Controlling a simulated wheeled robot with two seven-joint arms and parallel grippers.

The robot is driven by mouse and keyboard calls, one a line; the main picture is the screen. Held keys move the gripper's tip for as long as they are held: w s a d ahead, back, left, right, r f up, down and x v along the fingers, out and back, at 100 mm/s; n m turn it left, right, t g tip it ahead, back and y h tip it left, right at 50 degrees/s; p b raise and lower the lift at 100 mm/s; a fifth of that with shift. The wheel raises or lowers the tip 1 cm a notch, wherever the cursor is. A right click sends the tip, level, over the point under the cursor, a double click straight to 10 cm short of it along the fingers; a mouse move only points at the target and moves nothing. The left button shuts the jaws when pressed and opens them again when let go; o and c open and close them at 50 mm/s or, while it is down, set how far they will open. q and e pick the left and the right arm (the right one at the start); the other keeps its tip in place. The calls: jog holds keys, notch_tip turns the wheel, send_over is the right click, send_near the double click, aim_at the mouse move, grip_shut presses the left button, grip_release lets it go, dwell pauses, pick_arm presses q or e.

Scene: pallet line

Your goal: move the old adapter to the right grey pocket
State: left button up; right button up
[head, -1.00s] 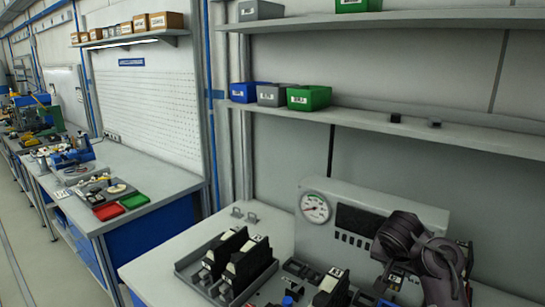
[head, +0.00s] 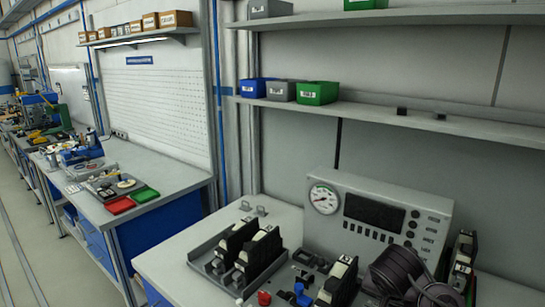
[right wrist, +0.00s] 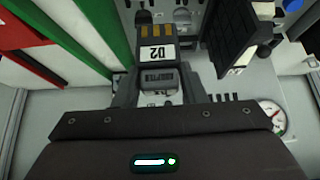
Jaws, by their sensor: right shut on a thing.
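My right gripper (right wrist: 155,88) shows in the right wrist view, its two fingers shut on a dark adapter (right wrist: 158,78). The adapter has gold contacts and a white label that appears upside down. In the head view my dark right wrist covers the lower right; its fingertips are hidden there. A dark module with white labels (head: 464,262) shows beside that wrist; I cannot tell whether it is the held adapter. A grey tray (head: 196,261) holds two upright black modules (head: 258,256). I cannot make out the right grey pocket for certain. My left gripper is not in view.
A grey tester (head: 434,232) with a gauge stands at the back of the bench. Another black module (head: 338,284) stands near the front, beside a red knob (head: 264,298) and a blue knob (head: 303,296). The bench's left corner (head: 165,262) is clear.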

jog(key=s+a+f, duration=0.1)
jog(key=s+a, duration=0.2)
jog(key=s, duration=0.2)
jog(key=s+a+n+b, duration=0.1)
jog(key=s+a, duration=0.2)
jog(key=s, duration=0.3)
jog(key=shift+s+a+f+y, duration=0.3)
jog(key=shift+f, duration=0.1)
jog(key=shift+f, duration=0.1)
